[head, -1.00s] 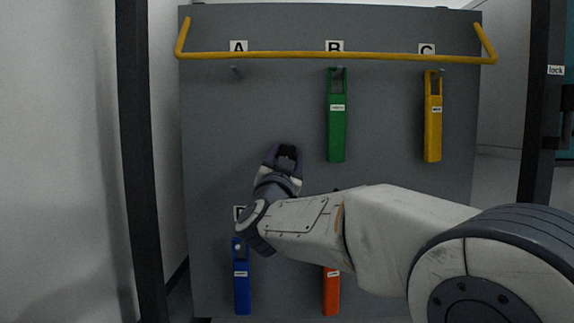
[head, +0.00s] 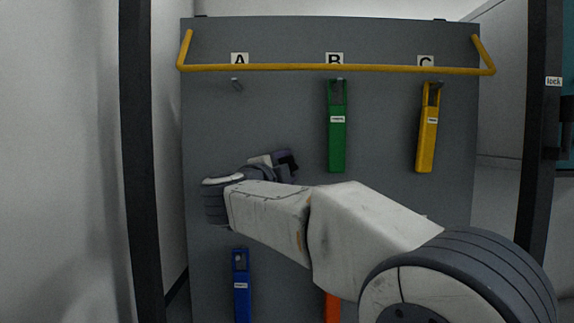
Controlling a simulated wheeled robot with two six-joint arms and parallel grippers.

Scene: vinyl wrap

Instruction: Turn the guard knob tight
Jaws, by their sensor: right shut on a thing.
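My right gripper (head: 288,163) is in front of the grey panel, left of the middle, with its dark fingertips toward the right. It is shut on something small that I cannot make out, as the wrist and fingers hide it. No guard knob can be clearly told apart. My left gripper is not in view.
A yellow bar (head: 300,69) crosses the top of the grey panel (head: 390,120). Hook A (head: 237,85) is empty. A green tool (head: 337,140), a yellow tool (head: 427,140), a blue tool (head: 242,290) and a partly hidden orange tool (head: 333,308) hang there. Dark posts flank the panel.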

